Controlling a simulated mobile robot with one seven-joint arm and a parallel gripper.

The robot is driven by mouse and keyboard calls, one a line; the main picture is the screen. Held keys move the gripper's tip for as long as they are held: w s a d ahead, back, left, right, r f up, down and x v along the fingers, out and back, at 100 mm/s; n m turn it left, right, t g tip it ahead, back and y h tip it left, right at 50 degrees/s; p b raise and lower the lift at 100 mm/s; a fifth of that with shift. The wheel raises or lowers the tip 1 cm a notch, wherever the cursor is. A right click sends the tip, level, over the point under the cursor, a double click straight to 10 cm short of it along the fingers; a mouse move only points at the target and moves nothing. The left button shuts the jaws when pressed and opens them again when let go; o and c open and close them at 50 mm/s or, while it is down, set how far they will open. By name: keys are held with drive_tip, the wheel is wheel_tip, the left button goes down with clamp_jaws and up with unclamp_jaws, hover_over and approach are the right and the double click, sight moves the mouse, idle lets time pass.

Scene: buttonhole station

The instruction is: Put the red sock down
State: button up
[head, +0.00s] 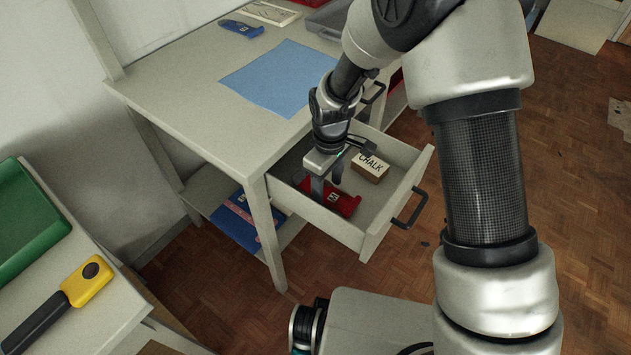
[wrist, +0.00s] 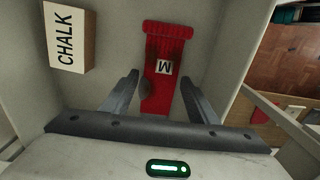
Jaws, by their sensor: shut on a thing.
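The red sock (head: 343,203) is in the open drawer (head: 385,214), low at its floor; I cannot tell whether it touches the floor. In the wrist view the sock (wrist: 168,44) has a white label with an M and runs down between the fingers. My gripper (head: 328,188) points down into the drawer and is shut on the sock; its two fingers (wrist: 160,88) stand on either side of it. The lower end of the sock is hidden behind the gripper in the wrist view.
A box marked CHALK (head: 370,167) stands in the drawer near the sock. The drawer walls surround my gripper. A blue sheet (head: 275,78) and a blue sock-like item (head: 240,28) lie on the tabletop. A green tray (head: 30,225) and a yellow-black tool (head: 85,284) are at left.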

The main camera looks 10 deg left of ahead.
drive_tip(key=shift+w+a, duration=0.15)
drive_tip(key=shift+a, duration=0.3)
drive_tip(key=a, duration=0.1)
drive_tip(key=w+a+f, duration=0.1)
drive_tip(key=shift+a+b, duration=0.3)
drive_tip(key=shift+b, duration=0.1)
drive_tip(key=shift+f, duration=0.1)
drive_tip(key=shift+f, duration=0.15)
drive_tip(key=o, duration=1)
